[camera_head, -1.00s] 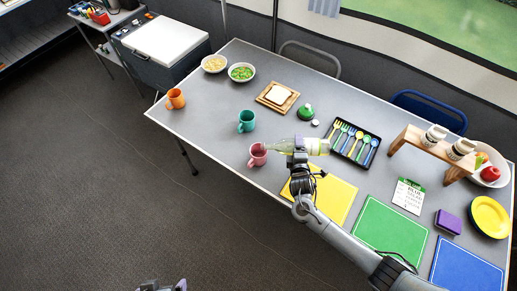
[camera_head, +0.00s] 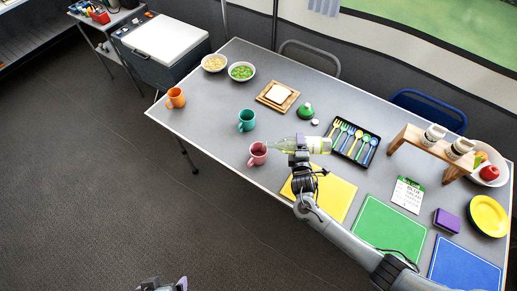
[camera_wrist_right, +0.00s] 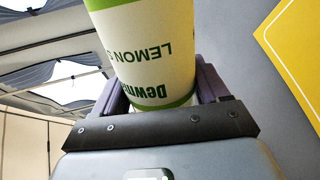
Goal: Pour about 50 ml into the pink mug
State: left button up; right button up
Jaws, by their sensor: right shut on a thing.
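The pink mug (camera_head: 258,153) stands upright near the front edge of the table. My right gripper (camera_head: 299,146) is shut on a bottle (camera_head: 318,146) with pale yellow-green contents. The bottle lies nearly level, its narrow neck pointing left at the mug's rim in the head view. I cannot tell whether liquid is flowing. In the right wrist view the bottle's white and green label (camera_wrist_right: 150,55), reading "LEMON", fills the space between the fingers. My left gripper (camera_head: 163,286) shows only partly at the bottom edge, away from the table.
A teal mug (camera_head: 247,120) and an orange mug (camera_head: 176,97) stand to the left. A cutlery tray (camera_head: 340,154) lies behind the bottle. A yellow mat (camera_head: 338,200) lies under the right arm.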

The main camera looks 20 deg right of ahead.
jog(key=shift+r, duration=0.15)
dwell(0.3)
jog(key=shift+r+p, duration=0.1)
jog(key=shift+p, duration=0.25)
dwell(0.8)
